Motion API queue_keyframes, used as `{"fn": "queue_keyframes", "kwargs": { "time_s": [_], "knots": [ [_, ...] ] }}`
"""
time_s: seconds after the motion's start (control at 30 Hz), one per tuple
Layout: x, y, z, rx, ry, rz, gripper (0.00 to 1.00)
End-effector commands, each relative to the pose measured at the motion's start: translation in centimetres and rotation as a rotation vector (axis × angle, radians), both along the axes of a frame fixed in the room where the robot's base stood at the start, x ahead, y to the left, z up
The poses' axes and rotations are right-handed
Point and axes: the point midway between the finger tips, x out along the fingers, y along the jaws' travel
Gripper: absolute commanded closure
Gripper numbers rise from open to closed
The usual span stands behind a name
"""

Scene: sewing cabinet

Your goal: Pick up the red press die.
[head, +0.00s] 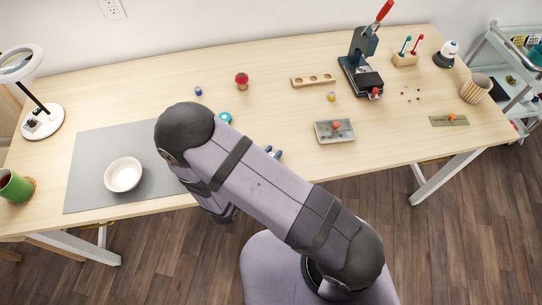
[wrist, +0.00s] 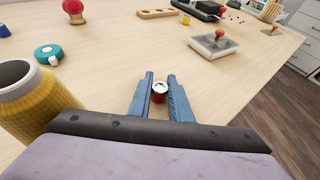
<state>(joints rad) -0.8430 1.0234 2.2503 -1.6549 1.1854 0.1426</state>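The red press die (wrist: 159,96) is a small red cylinder with a shiny metal top, standing on the wooden table in the wrist view. It sits between the blue fingertips of my gripper (wrist: 160,88). The fingers are apart, one on each side of the die; contact is not clear.
A yellow spool (wrist: 30,105) stands close on the left, with a teal tape measure (wrist: 48,54) beyond it. A metal tray (head: 320,135) lies to the right. A blue die (head: 198,91) and a yellow die (head: 331,97) stand farther back. The table around the red die is clear.

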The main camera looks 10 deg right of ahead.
Motion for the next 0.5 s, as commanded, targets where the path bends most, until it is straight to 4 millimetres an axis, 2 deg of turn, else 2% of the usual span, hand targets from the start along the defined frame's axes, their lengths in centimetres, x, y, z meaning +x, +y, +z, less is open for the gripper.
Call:
{"fn": "queue_keyframes", "kwargs": {
  "time_s": [0.5],
  "knots": [
    [0.02, 0.04, 0.56, 0.001, -0.002, -0.001, 1.0]
  ]
}}
